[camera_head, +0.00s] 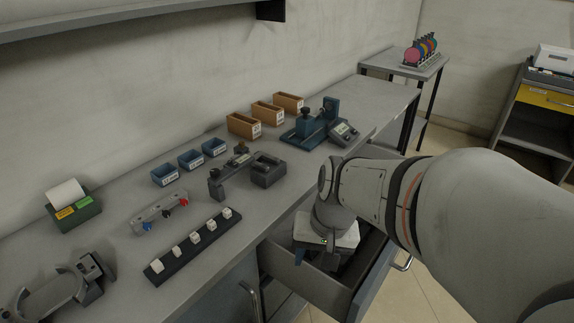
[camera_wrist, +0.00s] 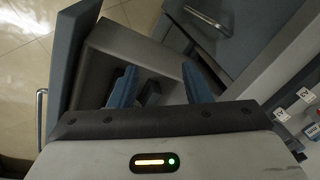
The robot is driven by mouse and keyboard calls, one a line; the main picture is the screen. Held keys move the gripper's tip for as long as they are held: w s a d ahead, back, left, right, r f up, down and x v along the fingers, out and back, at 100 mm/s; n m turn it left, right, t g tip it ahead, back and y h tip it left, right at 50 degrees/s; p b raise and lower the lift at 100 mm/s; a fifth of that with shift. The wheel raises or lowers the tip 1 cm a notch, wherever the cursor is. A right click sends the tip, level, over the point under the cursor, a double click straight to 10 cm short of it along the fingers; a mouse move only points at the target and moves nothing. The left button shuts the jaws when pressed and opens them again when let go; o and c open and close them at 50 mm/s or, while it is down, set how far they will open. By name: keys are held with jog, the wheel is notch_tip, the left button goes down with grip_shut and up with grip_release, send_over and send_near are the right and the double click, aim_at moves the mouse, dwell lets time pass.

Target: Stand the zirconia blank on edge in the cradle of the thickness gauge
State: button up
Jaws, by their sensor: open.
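My gripper (camera_head: 318,262) is over the open drawer (camera_head: 301,280), pointing down into it. In the wrist view its two blue fingers are apart (camera_wrist: 158,78), with the drawer interior (camera_wrist: 105,75) beyond them. A small dark shape shows between the fingers; I cannot tell what it is. I cannot make out a zirconia blank in the drawer, and my gripper hides part of it. Two bench devices have a small display: a blue one (camera_head: 307,132) at the back and a dark grey one (camera_head: 266,172) mid-bench. I cannot tell for sure which is the thickness gauge.
The bench holds brown bins (camera_head: 243,125), blue bins (camera_head: 165,175), a dark strip of white blocks (camera_head: 185,256) and a ring-shaped fixture (camera_head: 50,292). A rack of coloured discs (camera_head: 421,51) stands on a far side table. The drawer walls and bench front edge are close to my gripper.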

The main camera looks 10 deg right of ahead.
jog(key=w+d+f+m+t+y+p, duration=0.25)
jog(key=w+d+m, duration=0.25)
jog(key=d+m, duration=0.5)
jog(key=w+d+f+m+t+y+p, duration=0.25)
jog(key=w+d+m, duration=0.4)
jog(key=m, duration=0.75)
jog(key=shift+m+t+h, duration=0.3)
jog(key=shift+m+h, duration=0.1)
jog(key=shift+h, duration=0.1)
jog(key=w+f, duration=0.1)
jog(key=f, duration=0.2)
jog(key=w+a+f, duration=0.1)
jog(key=f, duration=0.1)
jog(key=shift+w, duration=0.35)
jog(key=shift+w+d+x, duration=0.1)
jog(key=shift+x, duration=1.5)
jog(key=shift+w+d+x, duration=0.1)
jog(key=shift+w+x, duration=0.05)
jog(key=shift+x, duration=1.45)
jog(key=shift+r, duration=0.1)
grip_shut()
